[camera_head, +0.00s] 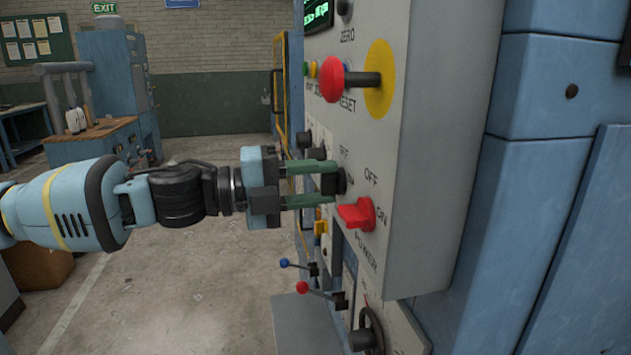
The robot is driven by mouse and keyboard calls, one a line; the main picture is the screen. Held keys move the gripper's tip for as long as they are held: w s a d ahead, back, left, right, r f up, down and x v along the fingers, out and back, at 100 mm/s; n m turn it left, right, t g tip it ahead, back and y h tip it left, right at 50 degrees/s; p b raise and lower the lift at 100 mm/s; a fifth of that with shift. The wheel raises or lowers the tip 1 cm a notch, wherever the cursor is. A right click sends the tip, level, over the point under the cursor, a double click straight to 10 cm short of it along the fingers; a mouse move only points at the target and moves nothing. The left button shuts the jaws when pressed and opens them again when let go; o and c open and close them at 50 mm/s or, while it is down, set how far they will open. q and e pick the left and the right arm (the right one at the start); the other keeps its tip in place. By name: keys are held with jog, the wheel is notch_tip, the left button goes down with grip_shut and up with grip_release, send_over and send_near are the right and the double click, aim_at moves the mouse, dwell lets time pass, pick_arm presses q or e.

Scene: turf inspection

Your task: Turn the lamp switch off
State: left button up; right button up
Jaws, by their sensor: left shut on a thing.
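My left gripper (329,184) reaches in from the left to the grey control panel (445,130). Its two green fingers, one above the other, are shut on a small black switch knob (341,181) on the panel face. The knob appears to be the lamp switch, but the fingers partly hide it and the lettering beside it, so I cannot tell its setting. My right gripper is not in view.
A red power switch (357,213) sits close below and right of the fingers. Two small levers and a handwheel (368,335) are lower down. The floor (190,290) is open at left.

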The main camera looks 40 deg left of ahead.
pick_arm(q)
jog(key=shift+n, duration=0.5)
jog(key=o, duration=1)
